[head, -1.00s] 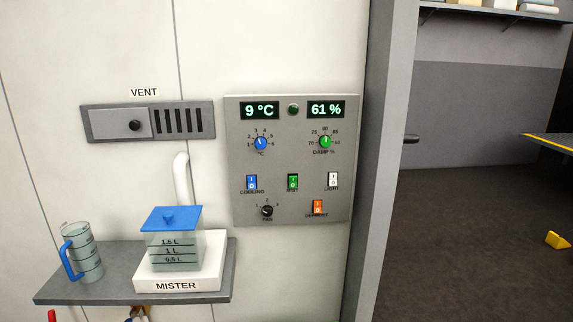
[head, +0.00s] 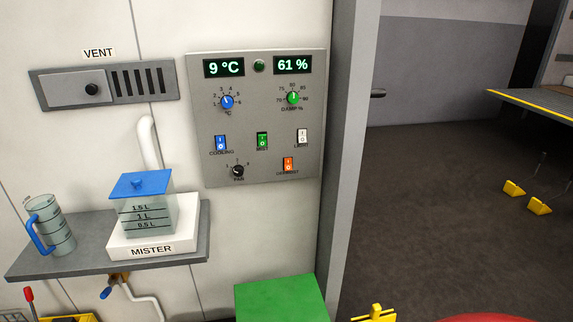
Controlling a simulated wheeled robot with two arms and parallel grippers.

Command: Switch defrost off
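The defrost switch (head: 288,163) is a small orange rocker with white markings, low on the right of the grey control panel (head: 197,120). Its label reads DEFROST. I cannot tell which end of the rocker is pressed in.
The panel also has a blue cooling switch (head: 220,142), green mist switch (head: 262,139), white light switch (head: 302,136) and fan knob (head: 237,171). Below left is a shelf (head: 60,263) with a jug (head: 58,230) and mister. A green block (head: 282,300) stands below; a doorway opens right.

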